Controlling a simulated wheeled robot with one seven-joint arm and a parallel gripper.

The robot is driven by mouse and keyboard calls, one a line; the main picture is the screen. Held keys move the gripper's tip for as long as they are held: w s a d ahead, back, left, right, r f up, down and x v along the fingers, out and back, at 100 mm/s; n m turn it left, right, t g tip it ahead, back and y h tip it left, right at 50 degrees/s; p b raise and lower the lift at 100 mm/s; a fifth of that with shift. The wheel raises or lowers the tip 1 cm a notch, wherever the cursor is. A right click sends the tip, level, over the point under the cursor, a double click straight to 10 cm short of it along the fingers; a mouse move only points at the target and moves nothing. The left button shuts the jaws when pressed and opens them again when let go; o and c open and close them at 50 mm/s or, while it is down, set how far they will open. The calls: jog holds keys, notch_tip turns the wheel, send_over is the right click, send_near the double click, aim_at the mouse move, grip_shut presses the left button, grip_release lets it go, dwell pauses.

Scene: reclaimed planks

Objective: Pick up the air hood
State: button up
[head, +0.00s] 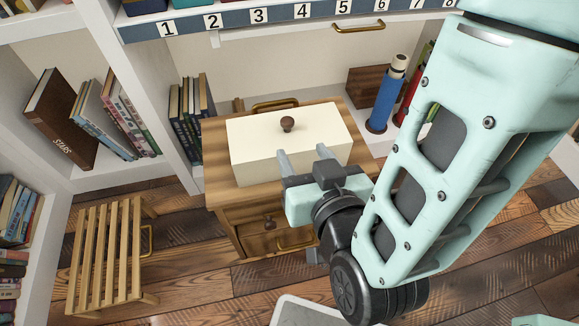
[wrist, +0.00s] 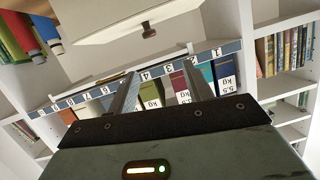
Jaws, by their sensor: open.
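A cream box-shaped cover with a round brown knob on top, the only thing here that looks like the air hood (head: 265,148), sits on a small wooden cabinet (head: 222,197) in the head view. It also shows at the top of the wrist view (wrist: 125,18), with its knob. My gripper (head: 303,157) is open and empty, in front of the hood's right half in the head view. Its two fingers also show in the wrist view (wrist: 160,75). The fingers overlap the hood's front face in the picture; I cannot tell whether they touch it. Part of its front is hidden.
A numbered shelf edge (head: 280,17) runs above the hood. Books (head: 190,115) stand to its left. A blue cylinder (head: 386,100) and a wooden box (head: 366,86) are behind right. A slatted wooden stool (head: 105,250) stands on the plank floor at left.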

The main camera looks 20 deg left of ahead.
notch_tip(320, 180, down, 6)
jog(key=s+d+t+b, duration=0.1)
jog(key=s+t+b, duration=0.15)
jog(key=b, duration=0.25)
jog(key=y+b, duration=0.1)
jog(key=b, duration=0.3)
send_near(289, 127)
jog(key=shift+t, duration=0.35)
jog(key=x, duration=0.6)
jog(key=shift+s+a+f, duration=0.15)
jog(key=shift+a, duration=0.3)
jog(key=b+x, duration=0.1)
jog(key=x, duration=0.1)
jog(key=b+x, duration=0.1)
jog(key=x, duration=0.1)
jog(key=shift+w+d+f, duration=0.15)
jog(key=shift+w+d, duration=0.1)
jog(key=shift+d, duration=0.05)
jog(key=shift+w+a, duration=0.35)
jog(key=shift+w, duration=0.15)
grip_shut()
